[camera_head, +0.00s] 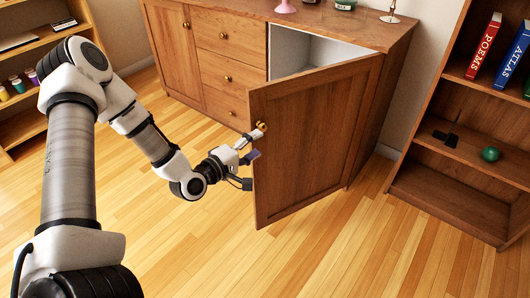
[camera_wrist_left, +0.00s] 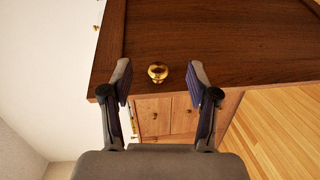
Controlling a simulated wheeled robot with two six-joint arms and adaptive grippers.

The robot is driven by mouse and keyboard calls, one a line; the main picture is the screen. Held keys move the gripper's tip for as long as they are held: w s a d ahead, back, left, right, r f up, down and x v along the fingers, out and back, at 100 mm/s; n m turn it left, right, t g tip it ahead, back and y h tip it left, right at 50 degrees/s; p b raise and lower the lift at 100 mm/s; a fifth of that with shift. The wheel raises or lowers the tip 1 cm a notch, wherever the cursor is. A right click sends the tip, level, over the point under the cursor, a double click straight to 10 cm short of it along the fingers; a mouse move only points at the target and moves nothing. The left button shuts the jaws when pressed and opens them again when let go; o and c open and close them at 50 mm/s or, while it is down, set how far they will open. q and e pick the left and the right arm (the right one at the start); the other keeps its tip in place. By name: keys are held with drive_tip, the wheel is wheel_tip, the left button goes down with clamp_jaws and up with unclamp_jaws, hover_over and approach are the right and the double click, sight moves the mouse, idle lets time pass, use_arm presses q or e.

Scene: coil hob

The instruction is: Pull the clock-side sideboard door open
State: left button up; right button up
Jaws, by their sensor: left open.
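The sideboard (camera_head: 225,62) stands at the back with its right door (camera_head: 310,140) swung wide open toward me. Part of its pale inside (camera_head: 290,48) shows above and behind the door. A brass knob (camera_head: 262,126) sits near the door's free edge. My left gripper (camera_head: 247,168) is at that edge, close to the knob. In the left wrist view the gripper (camera_wrist_left: 160,78) is open, with the brass knob (camera_wrist_left: 158,72) between and just beyond its fingertips. I cannot tell whether a finger touches the door. My right gripper is not in view. No clock shows.
The sideboard's drawers (camera_head: 228,75) and left door (camera_head: 172,45) are closed. A bookcase (camera_head: 455,150) with books and a green ball stands at the right, and another shelf (camera_head: 25,75) at the left. Wooden floor (camera_head: 200,255) is clear in front.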

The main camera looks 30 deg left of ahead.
sight(262, 129)
use_arm(q)
drive_tip(key=shift+n+t+y, duration=0.7)
drive_tip(key=w+b, duration=0.1)
drive_tip(key=w, duration=0.1)
drive_tip(key=w+a+b, duration=0.1)
drive_tip(key=w+b, duration=0.1)
drive_tip(key=w, duration=0.1)
drive_tip(key=w+a+b, duration=0.1)
drive_tip(key=w, duration=0.1)
drive_tip(key=shift+w+a+f, duration=0.25)
drive_tip(key=shift+w+f, duration=0.05)
drive_tip(key=shift+w, duration=0.1)
drive_tip(key=shift+w+r, duration=0.1)
drive_tip(key=shift+w, duration=0.25)
clamp_jaws()
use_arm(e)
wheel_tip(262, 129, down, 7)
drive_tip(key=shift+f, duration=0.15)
